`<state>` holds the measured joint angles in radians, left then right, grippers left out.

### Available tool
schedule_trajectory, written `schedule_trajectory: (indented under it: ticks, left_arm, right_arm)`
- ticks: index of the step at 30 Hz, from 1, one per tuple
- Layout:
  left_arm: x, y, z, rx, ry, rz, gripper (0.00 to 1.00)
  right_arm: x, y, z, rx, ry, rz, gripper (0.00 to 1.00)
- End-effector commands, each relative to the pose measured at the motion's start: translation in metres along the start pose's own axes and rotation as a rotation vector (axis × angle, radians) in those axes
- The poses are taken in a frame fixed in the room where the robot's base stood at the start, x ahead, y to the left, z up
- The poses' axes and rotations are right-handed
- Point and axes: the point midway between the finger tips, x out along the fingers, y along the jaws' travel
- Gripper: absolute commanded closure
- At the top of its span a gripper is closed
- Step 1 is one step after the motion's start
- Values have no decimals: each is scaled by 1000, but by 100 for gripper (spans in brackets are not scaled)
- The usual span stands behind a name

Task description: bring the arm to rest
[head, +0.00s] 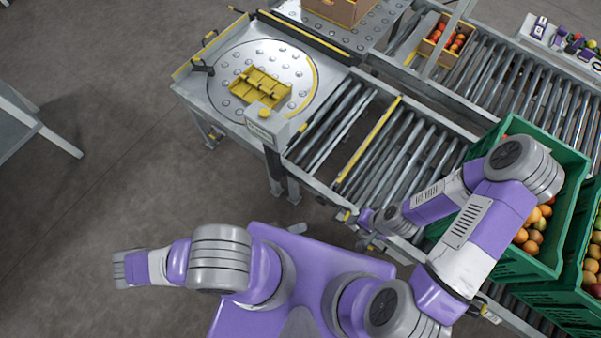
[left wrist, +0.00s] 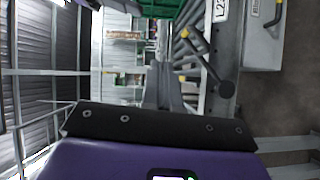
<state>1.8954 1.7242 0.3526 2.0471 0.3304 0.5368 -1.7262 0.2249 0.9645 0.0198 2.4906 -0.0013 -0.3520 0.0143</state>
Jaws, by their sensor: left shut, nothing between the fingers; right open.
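My left arm (head: 220,258) is folded out to the left of my purple base in the head view, over bare floor. Its fingers cannot be made out there. In the left wrist view my left gripper (left wrist: 164,75) shows as grey fingers held together beyond the dark plate, with nothing between them. My right arm (head: 485,220) reaches over the green crate and bends back left. My right gripper (head: 368,228) is at the near edge of the roller conveyor, small and partly hidden; it looks open and empty.
A turntable (head: 300,70) with a yellow tray (head: 262,84) is at the conveyor's left end. A wooden crate (head: 428,46) of tomatoes is behind.

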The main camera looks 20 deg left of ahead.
Motion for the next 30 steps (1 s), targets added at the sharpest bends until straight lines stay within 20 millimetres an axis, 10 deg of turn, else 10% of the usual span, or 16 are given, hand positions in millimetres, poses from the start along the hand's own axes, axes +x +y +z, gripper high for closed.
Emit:
schedule_trajectory:
  ticks: [14, 22, 30]
  left_arm:
    - [2, -3, 16, -54, -147, -64, 100]
    - [-14, -20, 42, -173, -522, -413, 100]
    - [-28, -29, 10, -115, -635, -829, 100]
  right_arm:
    - [0, 0, 0, 0, 0, 0, 57]
    - [-1, 0, 0, 0, 0, 0, 57]
    - [-1, 0, 0, 0, 0, 0, 57]
